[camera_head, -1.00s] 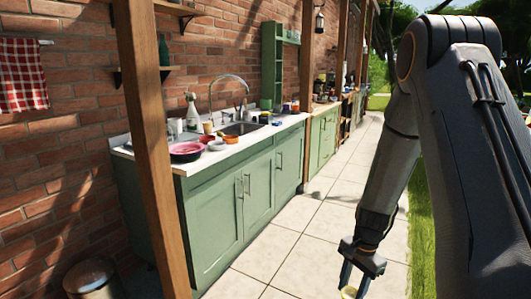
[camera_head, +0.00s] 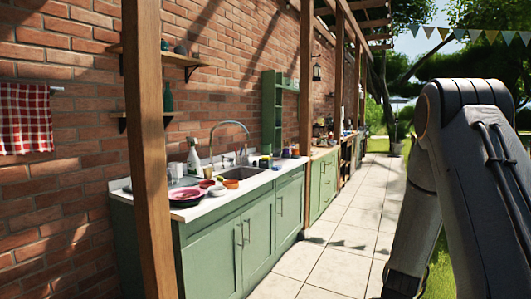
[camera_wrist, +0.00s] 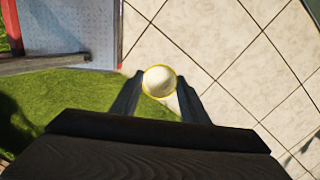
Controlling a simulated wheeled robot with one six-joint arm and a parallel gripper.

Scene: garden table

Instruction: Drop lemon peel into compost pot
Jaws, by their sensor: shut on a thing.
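My gripper (camera_wrist: 160,100) shows in the wrist view, its two dark fingers closed on the lemon peel (camera_wrist: 159,80). The peel is a round cup shape with a yellow rim and a pale inside. It is held above the ground, over the border of grass and paving. In the head view my forearm hangs down at the right and the gripper is below the frame. I see no compost pot that I can make out in either current view.
A green counter (camera_head: 245,240) with a sink, bowls and a spray bottle (camera_head: 193,157) runs along the brick wall. A wooden post (camera_head: 150,150) stands in front of it. The tiled path (camera_head: 340,245) is clear. Grass (camera_wrist: 60,110) borders the tiles.

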